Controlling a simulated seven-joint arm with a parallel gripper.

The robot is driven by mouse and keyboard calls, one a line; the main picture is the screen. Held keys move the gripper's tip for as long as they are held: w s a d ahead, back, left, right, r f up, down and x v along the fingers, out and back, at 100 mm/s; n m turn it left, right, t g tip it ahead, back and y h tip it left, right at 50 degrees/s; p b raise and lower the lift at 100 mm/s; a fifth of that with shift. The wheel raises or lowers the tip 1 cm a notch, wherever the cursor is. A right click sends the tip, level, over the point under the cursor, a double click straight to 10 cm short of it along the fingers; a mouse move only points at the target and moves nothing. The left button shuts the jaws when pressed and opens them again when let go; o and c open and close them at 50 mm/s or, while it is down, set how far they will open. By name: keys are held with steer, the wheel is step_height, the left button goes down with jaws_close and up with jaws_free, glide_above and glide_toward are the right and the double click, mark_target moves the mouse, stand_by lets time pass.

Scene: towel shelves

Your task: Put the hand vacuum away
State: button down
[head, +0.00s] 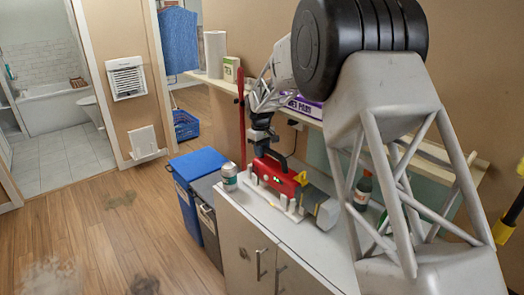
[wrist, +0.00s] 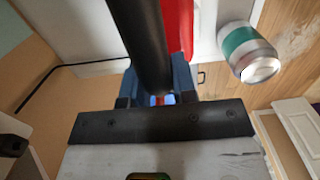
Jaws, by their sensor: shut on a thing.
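The hand vacuum (head: 280,178) has a red body, a black handle and a grey, see-through nozzle end pointing right toward the front. It is at the white cabinet top, above or in a white holder with short posts (head: 268,197); I cannot tell whether it rests there. My gripper (head: 262,150) reaches down from above and is shut on the vacuum's handle. In the wrist view the black handle (wrist: 140,40) runs between the blue fingers of my gripper (wrist: 158,97), with the red body (wrist: 178,25) beside it. My arm hides part of the cabinet top.
A white can with a green band (head: 229,177) stands at the cabinet's left end, close to the vacuum; it also shows in the wrist view (wrist: 248,50). A dark bottle (head: 363,190) stands right. A wall shelf behind holds a purple box (head: 308,108). Blue-lidded bin (head: 198,163) stands left.

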steer(key=c, duration=0.8)
jaws_free()
steer(key=shift+f, duration=0.1)
steer(key=shift+c, duration=0.2)
steer(key=shift+w+a+r, duration=0.1)
steer(key=shift+r, duration=1.85)
steer(key=shift+w+a+r, duration=0.1)
steer(key=shift+r, duration=1.85)
